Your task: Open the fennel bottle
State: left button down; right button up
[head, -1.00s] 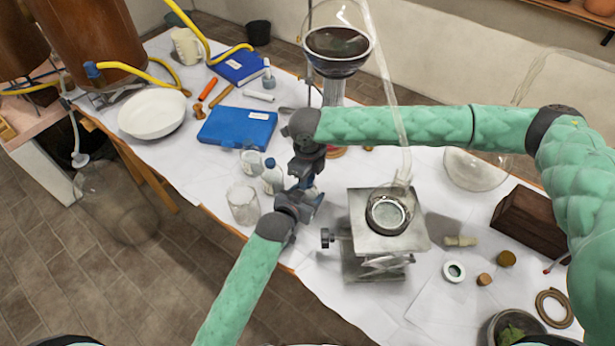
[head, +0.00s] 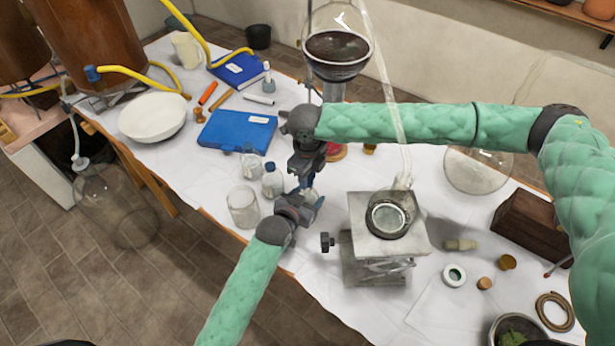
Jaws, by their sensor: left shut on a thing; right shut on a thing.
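My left gripper (head: 308,202) reaches in from below at the table's front edge. It is shut low on a small bottle (head: 308,183), which is mostly hidden between the two grippers. My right gripper (head: 306,176) comes down from above, directly over the left one, and is shut on the bottle's upper part. Only a little pale and bluish surface shows between them. No label can be read, and I cannot tell whether the cap is apart from the bottle.
Left of the grippers stand a blue-capped bottle (head: 272,181), a clear jar (head: 243,206) and another small glass bottle (head: 251,163). A metal lab jack (head: 386,240) is close on the right. A blue box (head: 238,131) lies behind. A tall glass apparatus (head: 338,50) stands at the back.

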jog(key=shift+r, duration=0.15)
jog(key=shift+r, duration=1.85)
pick_arm(q)
jog(key=shift+c, duration=1.5)
grip_release()
pick_arm(e)
jog(key=shift+r, duration=0.1)
